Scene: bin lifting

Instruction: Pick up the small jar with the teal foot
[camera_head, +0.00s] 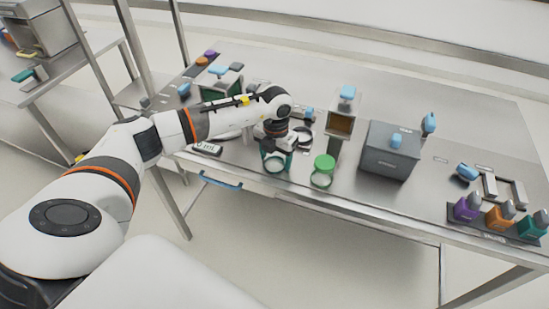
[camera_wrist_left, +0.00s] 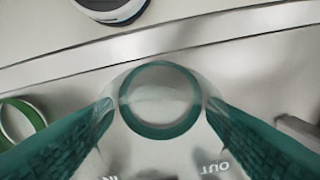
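The small jar with the teal foot (camera_head: 275,164) is near the table's front edge in the head view. In the left wrist view its clear body and teal ring (camera_wrist_left: 160,100) lie between the two teal fingers. My left gripper (camera_head: 276,150) reaches down over it, one finger on each side. The fingertips are very close to the jar's sides; I cannot tell whether they touch. A similar jar with green lid and foot (camera_head: 323,170) stands just to the right; its green ring (camera_wrist_left: 22,122) shows at the left in the wrist view. My right gripper is not in view.
A grey box (camera_head: 388,160) with a blue handle and a tall box with an amber window (camera_head: 341,124) stand behind and right. A rack of coloured bottles (camera_head: 497,224) is at the far right. A blue-handled drawer (camera_head: 221,183) is under the front edge.

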